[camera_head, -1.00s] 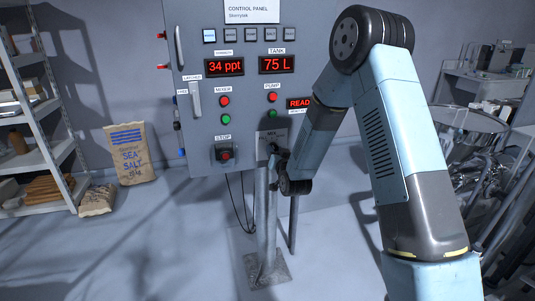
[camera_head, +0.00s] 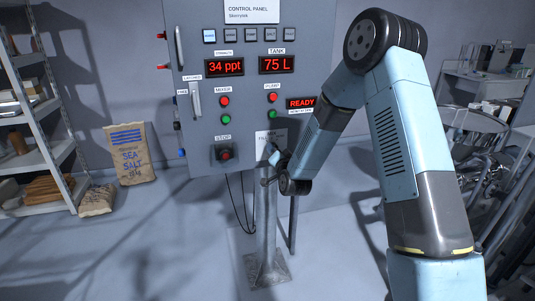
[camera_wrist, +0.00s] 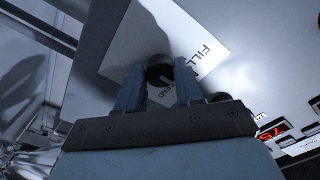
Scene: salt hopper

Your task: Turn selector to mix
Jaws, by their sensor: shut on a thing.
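The selector's white label plate (camera_head: 264,137) is at the lower right of the grey control panel (camera_head: 240,20). In the wrist view the plate (camera_wrist: 205,30) reads FILL beside the knob, with a partly hidden word below. The dark round selector knob (camera_wrist: 159,66) stands out from it. My gripper (camera_wrist: 160,80) has one finger on each side of the knob and is shut on it. In the head view my gripper (camera_head: 273,153) is at the plate and hides the knob. The knob's pointer is not visible, so its setting cannot be told.
A red READY display (camera_head: 301,103) is just right of the selector, near my arm. A stop button (camera_head: 225,154) is to the left. A metal post (camera_head: 266,230) stands below. Shelves (camera_head: 35,130) and a salt sack (camera_head: 133,153) are at the left.

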